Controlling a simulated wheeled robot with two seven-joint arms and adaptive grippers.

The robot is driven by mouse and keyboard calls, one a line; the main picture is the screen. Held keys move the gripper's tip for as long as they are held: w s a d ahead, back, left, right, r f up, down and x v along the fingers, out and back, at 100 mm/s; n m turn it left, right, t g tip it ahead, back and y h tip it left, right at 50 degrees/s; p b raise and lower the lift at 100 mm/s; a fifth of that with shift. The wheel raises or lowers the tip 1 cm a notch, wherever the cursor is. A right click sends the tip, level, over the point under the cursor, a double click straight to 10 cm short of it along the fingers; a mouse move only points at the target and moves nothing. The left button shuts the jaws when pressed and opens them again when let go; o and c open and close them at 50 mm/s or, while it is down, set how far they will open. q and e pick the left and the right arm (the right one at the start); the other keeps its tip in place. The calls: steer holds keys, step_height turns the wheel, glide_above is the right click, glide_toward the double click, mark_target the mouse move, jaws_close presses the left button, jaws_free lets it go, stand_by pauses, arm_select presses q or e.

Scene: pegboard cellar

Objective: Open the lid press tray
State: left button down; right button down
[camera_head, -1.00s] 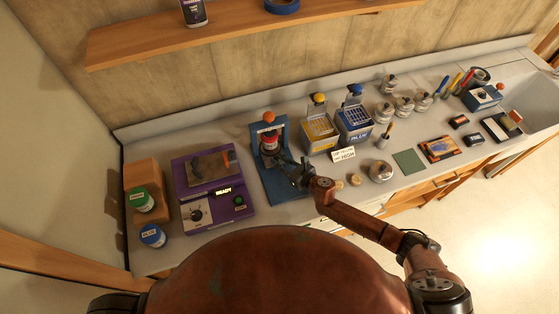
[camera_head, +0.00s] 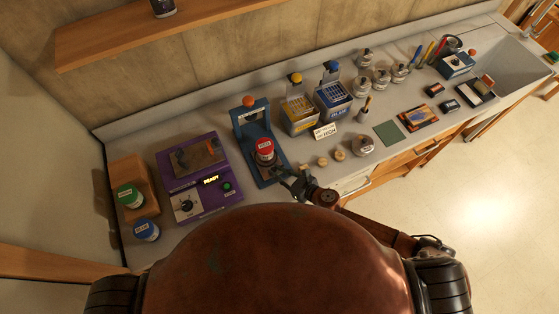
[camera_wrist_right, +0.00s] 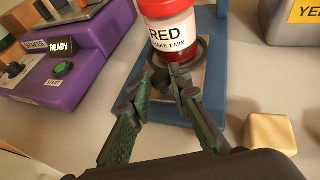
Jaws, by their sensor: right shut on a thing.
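The lid press (camera_head: 238,118) is a blue frame with an orange knob on the counter. A red-lidded jar (camera_head: 265,149) stands upright on its tray, forward of the press frame. In the right wrist view the jar (camera_wrist_right: 170,28) is labelled RED and sits within a dark ring on the metal tray (camera_wrist_right: 208,92). My right gripper (camera_head: 284,174) is at the tray's front. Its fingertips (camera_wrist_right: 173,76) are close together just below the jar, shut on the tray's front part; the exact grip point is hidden. My left gripper is not in view.
A purple shaker (camera_head: 205,205) reading READY stands left of the press, with green (camera_head: 131,196) and blue (camera_head: 146,230) jars beyond it. Yellow (camera_head: 299,117) and blue (camera_head: 333,98) boxes stand to the right. Small wooden blocks (camera_head: 338,154) lie near my right gripper.

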steer(key=shift+d, duration=0.1)
steer(key=c, duration=1.8)
jaws_free()
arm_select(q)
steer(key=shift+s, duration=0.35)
arm_select(e)
steer(key=shift+s+d, duration=0.15)
steer(key=shift+s, duration=0.05)
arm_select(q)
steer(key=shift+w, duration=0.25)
arm_select(e)
steer(key=v, duration=1.1)
steer(key=shift+s+d+r, duration=0.1)
steer(key=shift+s+d, duration=0.05)
